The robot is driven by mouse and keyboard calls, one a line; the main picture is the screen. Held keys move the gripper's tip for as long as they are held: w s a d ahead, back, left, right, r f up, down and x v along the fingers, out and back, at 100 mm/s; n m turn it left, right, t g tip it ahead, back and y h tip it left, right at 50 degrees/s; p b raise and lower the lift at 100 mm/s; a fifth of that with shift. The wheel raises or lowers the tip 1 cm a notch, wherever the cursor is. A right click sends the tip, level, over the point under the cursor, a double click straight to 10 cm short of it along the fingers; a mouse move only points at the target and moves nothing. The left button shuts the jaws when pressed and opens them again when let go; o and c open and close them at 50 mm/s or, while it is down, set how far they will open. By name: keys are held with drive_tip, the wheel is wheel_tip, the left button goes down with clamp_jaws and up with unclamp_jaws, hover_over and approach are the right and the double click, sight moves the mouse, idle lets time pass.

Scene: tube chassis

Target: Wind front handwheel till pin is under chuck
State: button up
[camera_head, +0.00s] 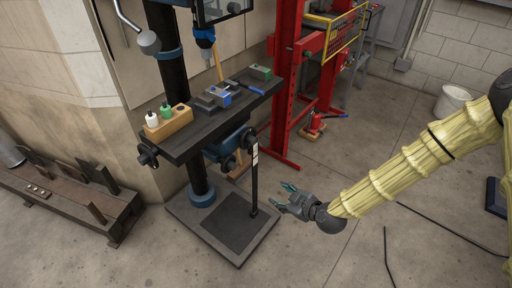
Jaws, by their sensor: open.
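My gripper (286,198) is open and empty, low over the floor to the right of the drill press base plate. It is apart from the press. A dark round handwheel (147,157) is at the left end of the black press table (196,142). Another dark round wheel-like part (248,140) is under the table's right side, by an upright black bar. I cannot tell which is the front one. The blue spindle part (205,38), where the chuck would be, hangs above the table. A small vise (216,97) sits on the table. I cannot make out the pin.
The black bar (254,180) stands between my gripper and the press column. A red press frame (287,85) stands behind. Floor (310,255) around my gripper is clear.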

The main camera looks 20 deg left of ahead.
sight(254, 141)
drive_tip(key=w+a+r+n+t+y, duration=0.25)
drive_tip(key=w+a+r+n, duration=0.3)
drive_tip(key=w+r, duration=0.4)
drive_tip(key=shift+m+g, duration=0.25)
drive_tip(key=x, duration=0.6)
drive_tip(key=r+x, duration=0.1)
drive_tip(key=x, duration=0.3)
drive_tip(key=shift+s+a, duration=0.25)
drive_tip(key=shift+a, duration=0.2)
drive_tip(key=c, duration=1)
